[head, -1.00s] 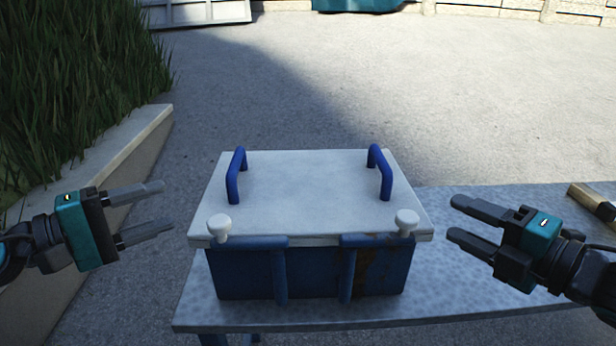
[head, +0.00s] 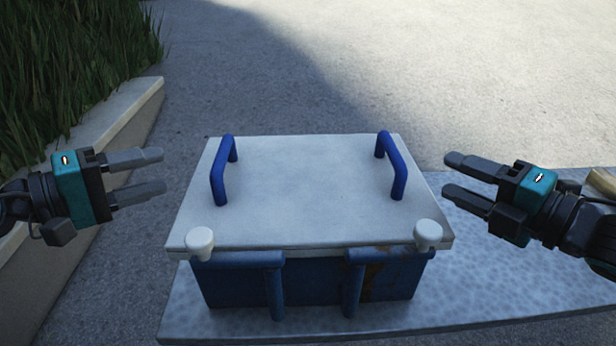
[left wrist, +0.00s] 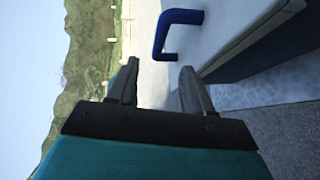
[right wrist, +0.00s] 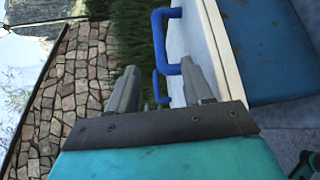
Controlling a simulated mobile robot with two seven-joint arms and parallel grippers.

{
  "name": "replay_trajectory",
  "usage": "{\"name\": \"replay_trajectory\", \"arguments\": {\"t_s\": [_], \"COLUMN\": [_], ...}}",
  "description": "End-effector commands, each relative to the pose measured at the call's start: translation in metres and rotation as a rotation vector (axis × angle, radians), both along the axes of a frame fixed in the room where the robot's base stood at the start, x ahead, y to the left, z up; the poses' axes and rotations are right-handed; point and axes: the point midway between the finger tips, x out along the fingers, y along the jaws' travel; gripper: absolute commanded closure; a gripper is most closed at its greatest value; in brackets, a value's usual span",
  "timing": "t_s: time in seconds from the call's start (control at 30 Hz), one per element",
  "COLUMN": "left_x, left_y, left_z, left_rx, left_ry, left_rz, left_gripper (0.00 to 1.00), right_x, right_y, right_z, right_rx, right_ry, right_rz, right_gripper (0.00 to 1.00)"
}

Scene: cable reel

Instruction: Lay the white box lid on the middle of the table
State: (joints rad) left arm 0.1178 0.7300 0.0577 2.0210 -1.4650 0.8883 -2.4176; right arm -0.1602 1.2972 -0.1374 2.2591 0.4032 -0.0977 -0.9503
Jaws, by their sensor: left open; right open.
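The white box lid (head: 305,190) lies shut on top of the blue box (head: 320,285), which stands on the left part of the grey table (head: 520,265). The lid has a left blue handle (head: 219,172), a right blue handle (head: 393,168) and two white knobs at its front corners. My left gripper (head: 163,171) is open and empty, left of the lid and apart from it. My right gripper (head: 446,175) is open and empty, just right of the lid. The left wrist view shows a blue handle (left wrist: 162,38) ahead of the open fingers. The right wrist view shows a blue handle (right wrist: 160,45) near the fingers.
A tan object (head: 602,182) lies at the table's right edge, partly behind my right arm. The table right of the box is mostly clear. A low concrete planter wall (head: 130,125) with tall grass stands on the left.

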Motion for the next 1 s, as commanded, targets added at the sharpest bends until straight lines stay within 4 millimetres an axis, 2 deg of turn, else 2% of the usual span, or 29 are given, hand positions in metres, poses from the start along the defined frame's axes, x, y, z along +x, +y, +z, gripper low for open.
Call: {"name": "replay_trajectory", "arguments": {"t_s": [0.67,1.0], "left_x": [0.027,0.056], "left_y": [-0.036,-0.075], "left_z": [-0.007,-0.014], "left_rx": [-0.002,-0.004], "left_ry": [-0.002,0.0], "left_rz": [-0.001,-0.002], "left_gripper": [0.49,0.49], "right_x": [0.037,0.076], "right_y": [0.028,0.057], "right_z": [-0.003,-0.01], "right_rx": [0.003,0.004], "right_ry": [-0.003,-0.003], "right_rz": [0.004,0.005], "right_gripper": [0.49,0.49]}}
